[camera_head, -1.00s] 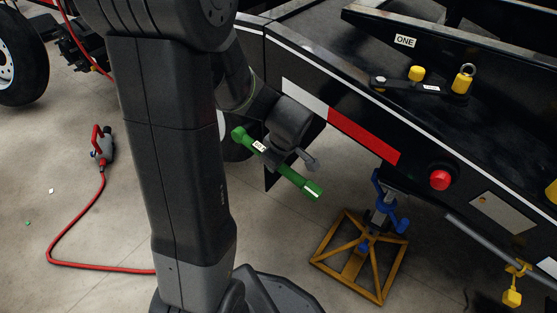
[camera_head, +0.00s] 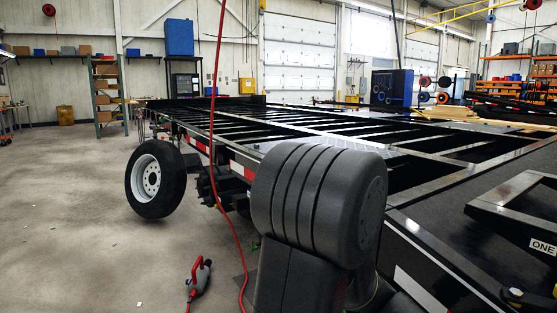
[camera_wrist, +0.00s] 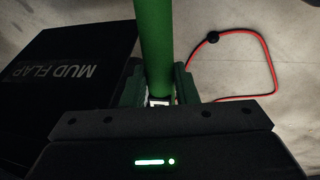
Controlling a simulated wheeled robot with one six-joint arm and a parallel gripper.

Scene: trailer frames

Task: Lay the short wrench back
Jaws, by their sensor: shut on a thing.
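A green wrench (camera_wrist: 155,45) shows in the wrist view as a smooth green shaft running up from the jaws, with its upper end out of frame. My gripper (camera_wrist: 158,88) is shut on this shaft, and a small pale label shows between the jaws. In the head view my arm's large dark joint fills the middle foreground and hides the gripper and nearly all of the wrench. Whether this is the short wrench cannot be told from these views.
A black trailer frame (camera_head: 228,158) stretches away, with a wheel (camera_head: 155,178) at its left. A black mud flap (camera_wrist: 70,65) is close left of the wrench. A red hose (camera_wrist: 272,75) and a red-grey tool (camera_head: 200,278) lie on the floor. Floor at left is mostly clear.

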